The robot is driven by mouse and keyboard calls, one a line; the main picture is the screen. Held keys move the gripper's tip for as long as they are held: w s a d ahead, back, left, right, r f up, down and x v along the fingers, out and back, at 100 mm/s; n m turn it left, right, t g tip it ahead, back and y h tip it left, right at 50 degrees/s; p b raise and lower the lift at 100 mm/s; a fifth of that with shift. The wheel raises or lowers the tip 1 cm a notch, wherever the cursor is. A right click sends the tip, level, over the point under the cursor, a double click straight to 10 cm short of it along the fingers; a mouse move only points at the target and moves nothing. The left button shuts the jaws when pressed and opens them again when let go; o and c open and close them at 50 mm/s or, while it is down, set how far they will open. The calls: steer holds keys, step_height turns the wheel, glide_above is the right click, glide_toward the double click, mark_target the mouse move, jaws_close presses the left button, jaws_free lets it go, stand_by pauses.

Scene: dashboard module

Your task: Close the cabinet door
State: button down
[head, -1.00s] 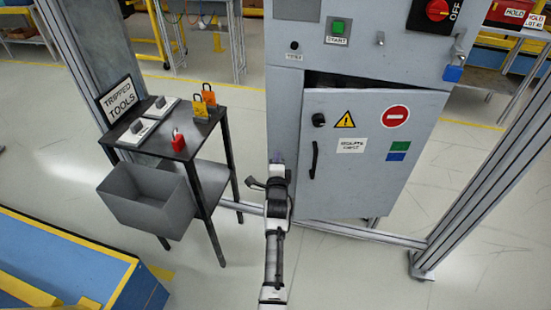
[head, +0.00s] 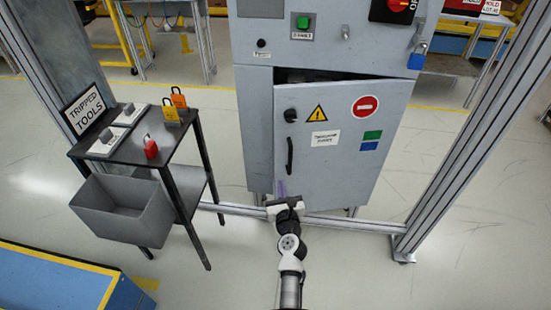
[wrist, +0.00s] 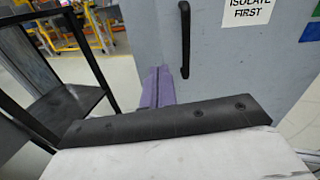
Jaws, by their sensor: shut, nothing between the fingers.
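The grey cabinet door (head: 335,165) stands slightly ajar in the head view, with a dark gap along its top edge. It carries a black vertical handle (head: 290,156), a round black knob and several labels. My gripper (head: 282,188) is at the door's lower left, below the handle. In the wrist view its purple fingers (wrist: 158,88) are together and empty, pointing at the door area just left of the handle (wrist: 185,38). I cannot tell whether the fingertips touch the door.
A black-legged cart (head: 200,165) with padlocks and a grey bin (head: 120,210) stands to the left. A metal frame post (head: 465,140) rises to the right, and a low rail (head: 365,224) crosses the cabinet's front. Floor is open at the lower right.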

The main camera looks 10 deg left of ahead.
mark_target(275, 152)
steer(key=shift+m, duration=0.6)
steer(key=x, duration=1.3)
steer(key=shift+w+r+b, duration=0.15)
steer(key=shift+b, duration=0.15)
steer(key=b+x, duration=0.4)
steer(key=x, duration=0.5)
steer(key=shift+w, duration=0.3)
steer(key=shift+s, duration=0.15)
